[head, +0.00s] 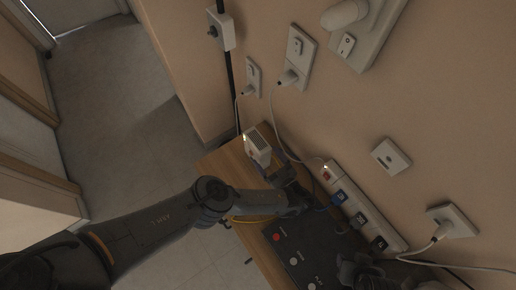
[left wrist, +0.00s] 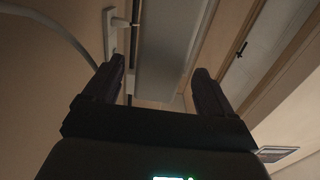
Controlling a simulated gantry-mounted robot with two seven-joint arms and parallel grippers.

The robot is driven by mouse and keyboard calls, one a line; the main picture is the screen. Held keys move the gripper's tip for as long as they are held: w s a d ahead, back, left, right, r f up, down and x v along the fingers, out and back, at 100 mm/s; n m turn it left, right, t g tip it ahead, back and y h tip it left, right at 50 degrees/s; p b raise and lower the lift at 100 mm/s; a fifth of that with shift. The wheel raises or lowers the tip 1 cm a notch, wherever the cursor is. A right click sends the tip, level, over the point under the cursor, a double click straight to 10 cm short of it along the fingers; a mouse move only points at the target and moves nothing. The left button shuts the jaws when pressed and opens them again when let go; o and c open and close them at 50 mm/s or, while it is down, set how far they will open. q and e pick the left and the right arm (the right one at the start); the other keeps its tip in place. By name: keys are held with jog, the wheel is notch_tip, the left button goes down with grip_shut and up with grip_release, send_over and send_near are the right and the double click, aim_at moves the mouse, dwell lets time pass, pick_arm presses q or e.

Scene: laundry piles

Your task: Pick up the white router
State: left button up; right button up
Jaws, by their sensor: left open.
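A small white box with a vented face, which looks like the white router (head: 258,147), stands at the back end of the wooden table near the wall in the head view. My left gripper (head: 278,168) is just below and to the right of it, with its fingers towards it. Whether they touch cannot be told. In the left wrist view my left gripper (left wrist: 157,78) is open, with nothing clearly held between its fingers. The router cannot be made out there. A dark shape at the bottom of the head view looks like my right gripper (head: 358,268); its fingers are unclear.
A white power strip (head: 330,178) with several plugs runs along the wall. A dark box (head: 300,250) with a red button lies on the wooden table (head: 222,160). Cables hang from wall sockets (head: 299,58) near the router. Open floor (head: 110,95) lies to the left.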

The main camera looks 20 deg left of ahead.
pick_arm(q)
jog(key=shift+w+a, duration=0.2)
jog(key=shift+a, duration=0.25)
jog(key=shift+x, duration=2.3)
jog(key=shift+d, duration=0.15)
jog(key=shift+c, duration=0.4)
jog(key=c, duration=1.2)
jog(key=shift+r, duration=0.15)
